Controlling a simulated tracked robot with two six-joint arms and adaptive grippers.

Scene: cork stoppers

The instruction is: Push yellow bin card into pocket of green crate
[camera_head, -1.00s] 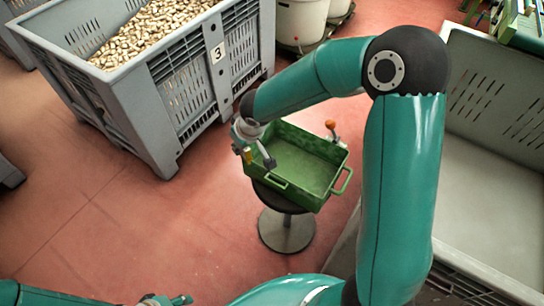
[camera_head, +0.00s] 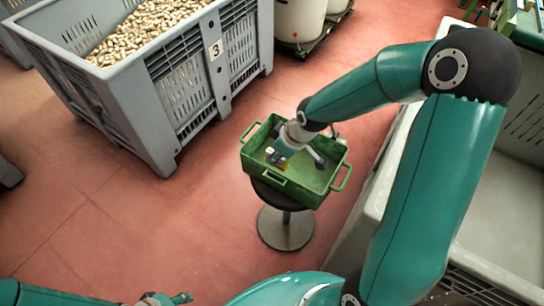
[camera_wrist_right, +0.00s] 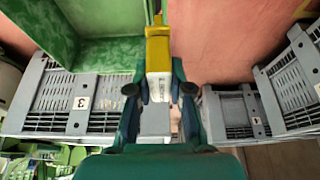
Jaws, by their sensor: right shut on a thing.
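The green crate (camera_head: 318,170) rests on a round-topped stool, and its wall fills the upper left of the right wrist view (camera_wrist_right: 45,30). My right gripper (camera_head: 283,158) is over the crate's near left side. In the right wrist view my right gripper (camera_wrist_right: 158,92) is shut on the yellow bin card (camera_wrist_right: 157,52), which shows a white printed face between the fingers. The card's yellow end points toward the crate wall's edge; whether it touches is unclear. I cannot make out the pocket. My left gripper (camera_head: 165,299) is low at the bottom edge, partly cut off.
A big grey bin (camera_head: 190,90) marked 3, full of cork stoppers (camera_head: 150,28), stands at the upper left. A pale grey bin (camera_head: 520,200) is at the right. White drums (camera_head: 298,18) stand at the back. Red floor (camera_head: 110,215) is clear left of the stool.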

